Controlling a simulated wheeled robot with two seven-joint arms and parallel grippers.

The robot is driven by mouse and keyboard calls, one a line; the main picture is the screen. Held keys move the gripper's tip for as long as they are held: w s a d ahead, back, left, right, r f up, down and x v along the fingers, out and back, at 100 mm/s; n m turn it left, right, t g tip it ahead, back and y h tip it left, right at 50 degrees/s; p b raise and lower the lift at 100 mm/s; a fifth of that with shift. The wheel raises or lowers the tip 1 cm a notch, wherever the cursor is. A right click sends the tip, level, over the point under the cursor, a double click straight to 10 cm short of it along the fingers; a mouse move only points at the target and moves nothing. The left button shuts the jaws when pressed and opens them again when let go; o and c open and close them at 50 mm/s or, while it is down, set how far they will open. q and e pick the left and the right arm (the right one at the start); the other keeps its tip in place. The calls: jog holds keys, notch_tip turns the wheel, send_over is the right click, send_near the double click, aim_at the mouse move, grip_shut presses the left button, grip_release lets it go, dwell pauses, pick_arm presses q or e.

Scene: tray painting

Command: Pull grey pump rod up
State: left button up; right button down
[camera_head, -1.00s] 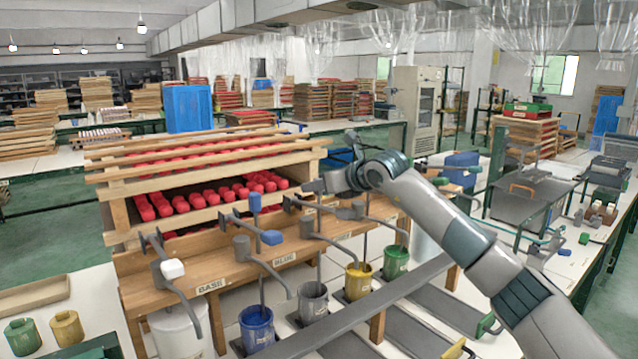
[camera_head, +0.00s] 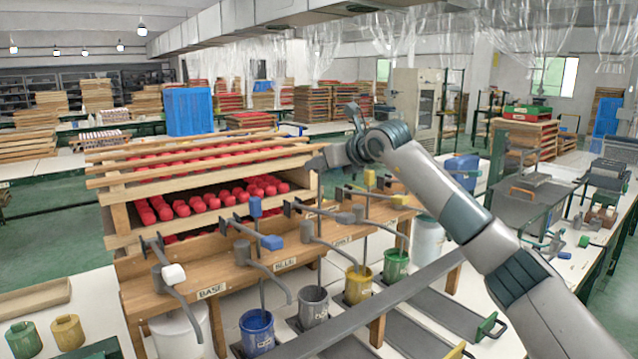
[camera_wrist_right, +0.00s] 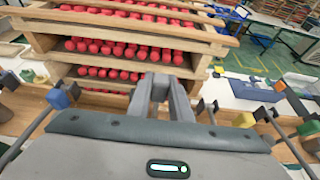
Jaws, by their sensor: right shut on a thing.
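My right gripper is shut on the top of the grey pump rod, and the fingers hide the held end. In the right wrist view the closed fingers (camera_wrist_right: 160,92) show between the blue handle (camera_wrist_right: 57,98) and the yellow handle (camera_wrist_right: 243,120). My left gripper is not in view.
The blue pump handle (camera_head: 255,206) is close on the left, and the yellow pump handle (camera_head: 369,178) is on the right. A wooden rack (camera_head: 118,215) with red pieces stands right behind the pumps. A blue bucket (camera_head: 257,331) and a yellow bucket (camera_head: 358,285) flank the grey one.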

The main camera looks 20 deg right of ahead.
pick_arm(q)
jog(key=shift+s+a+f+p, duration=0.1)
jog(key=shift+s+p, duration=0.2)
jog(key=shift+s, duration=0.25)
pick_arm(e)
notch_tip(320, 180, up, 5)
jog(key=shift+f, duration=0.1)
jog(key=c, duration=1.6)
grip_release()
jog(key=shift+f, duration=0.1)
